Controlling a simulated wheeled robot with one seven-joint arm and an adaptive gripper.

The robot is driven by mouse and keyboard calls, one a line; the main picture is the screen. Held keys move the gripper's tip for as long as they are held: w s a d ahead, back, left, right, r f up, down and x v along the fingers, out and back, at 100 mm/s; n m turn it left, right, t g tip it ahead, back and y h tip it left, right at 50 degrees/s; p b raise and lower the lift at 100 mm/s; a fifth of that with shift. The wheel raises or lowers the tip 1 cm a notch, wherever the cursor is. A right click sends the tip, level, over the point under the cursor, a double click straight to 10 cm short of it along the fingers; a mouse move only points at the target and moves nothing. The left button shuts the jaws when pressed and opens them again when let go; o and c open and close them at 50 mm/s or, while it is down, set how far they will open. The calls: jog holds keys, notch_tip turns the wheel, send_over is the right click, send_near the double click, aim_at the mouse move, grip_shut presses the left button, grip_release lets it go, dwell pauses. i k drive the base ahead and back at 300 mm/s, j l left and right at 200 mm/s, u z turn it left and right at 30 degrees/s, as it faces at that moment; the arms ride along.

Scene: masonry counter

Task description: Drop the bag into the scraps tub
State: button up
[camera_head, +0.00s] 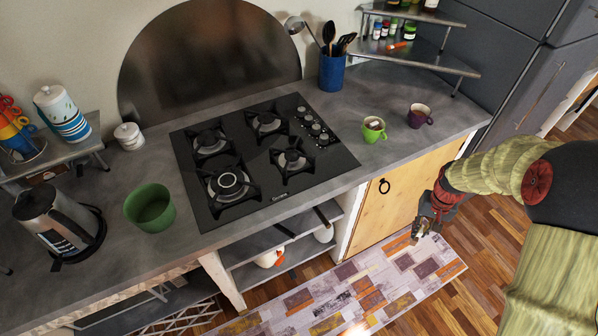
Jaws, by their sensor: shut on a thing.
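My gripper (422,232) hangs in front of the counter at the right, over the patterned rug. It is shut on the bag, which is very small here and mostly hidden by the fingers, so its shape is unclear. A round green open tub (150,209), which looks like the scraps tub, stands on the counter at the left, between the kettle and the hob. My gripper is far to the right of this tub, with the hob's front edge between them.
A black hob (262,160) fills the middle of the counter. A green mug (374,130) with something in it and a purple mug (419,116) stand right of it. A steel kettle (62,222) stands left of the tub. A blue utensil pot (332,72) is at the back.

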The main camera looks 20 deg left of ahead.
aim_at(148, 214)
jog(key=u, duration=1.8)
jog(key=l+u, duration=0.15)
jog(key=u, duration=0.25)
jog(key=l+u, duration=0.2)
jog(key=u, duration=0.25)
jog(key=l+u, duration=0.15)
jog(key=u, duration=0.25)
jog(key=l+u, duration=0.15)
jog(key=u, duration=0.25)
